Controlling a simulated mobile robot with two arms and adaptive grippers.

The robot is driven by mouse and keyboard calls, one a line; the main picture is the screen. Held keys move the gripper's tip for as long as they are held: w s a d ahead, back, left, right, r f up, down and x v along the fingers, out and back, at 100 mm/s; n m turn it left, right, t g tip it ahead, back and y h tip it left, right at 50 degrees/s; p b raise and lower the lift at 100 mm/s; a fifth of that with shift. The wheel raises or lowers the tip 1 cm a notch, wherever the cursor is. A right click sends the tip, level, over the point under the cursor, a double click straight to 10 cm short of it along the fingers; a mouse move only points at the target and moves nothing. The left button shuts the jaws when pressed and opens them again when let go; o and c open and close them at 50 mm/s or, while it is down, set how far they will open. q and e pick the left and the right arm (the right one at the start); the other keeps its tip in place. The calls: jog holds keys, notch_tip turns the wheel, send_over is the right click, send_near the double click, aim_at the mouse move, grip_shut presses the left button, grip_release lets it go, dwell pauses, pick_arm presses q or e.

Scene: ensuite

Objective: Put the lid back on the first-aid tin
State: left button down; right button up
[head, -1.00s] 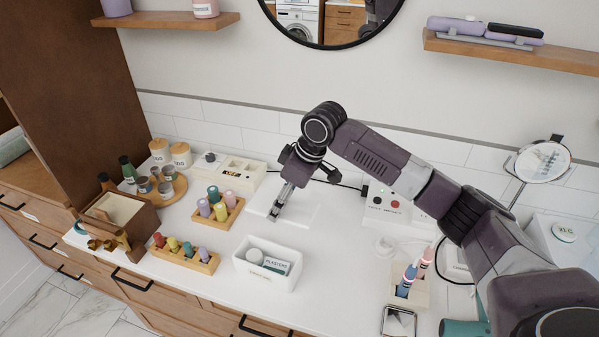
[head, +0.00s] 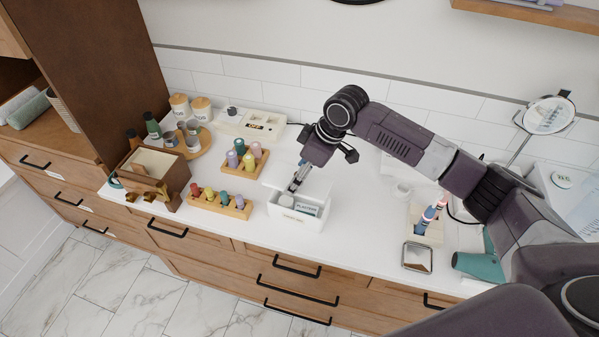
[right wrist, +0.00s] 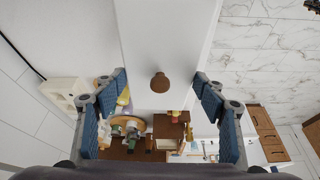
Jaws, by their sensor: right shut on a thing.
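The first-aid tin (head: 296,218) is a white open box near the counter's front edge in the head view. A round white-topped item (head: 286,200) and a plasters packet (head: 307,209) lie in it. My right gripper (head: 294,186) points down at the tin's back side. It is shut on the white lid (head: 319,189), which shows just behind and above the tin's back rim. The exact gap between lid and tin cannot be told. My left gripper is out of view.
Wooden racks of small bottles (head: 221,205) (head: 246,160) stand left of the tin. A brown box (head: 157,175) is farther left. A toothbrush holder (head: 424,227), a small mirror (head: 417,257) and a teal dryer (head: 478,266) are to the right. The counter directly right of the tin is clear.

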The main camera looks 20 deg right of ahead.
notch_tip(320, 180, down, 4)
jog(key=shift+d+f+b, duration=0.1)
jog(key=shift+f+b, duration=0.1)
jog(key=shift+b, duration=0.4)
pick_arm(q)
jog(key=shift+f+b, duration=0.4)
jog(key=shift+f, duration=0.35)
pick_arm(e)
jog(key=shift+f, duration=1.05)
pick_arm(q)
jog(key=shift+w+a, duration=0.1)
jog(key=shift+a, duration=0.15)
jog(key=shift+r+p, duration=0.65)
pick_arm(e)
jog(key=shift+f, duration=0.45)
pick_arm(q)
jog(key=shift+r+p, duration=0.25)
jog(key=shift+p, duration=0.05)
pick_arm(e)
jog(key=shift+f, duration=0.15)
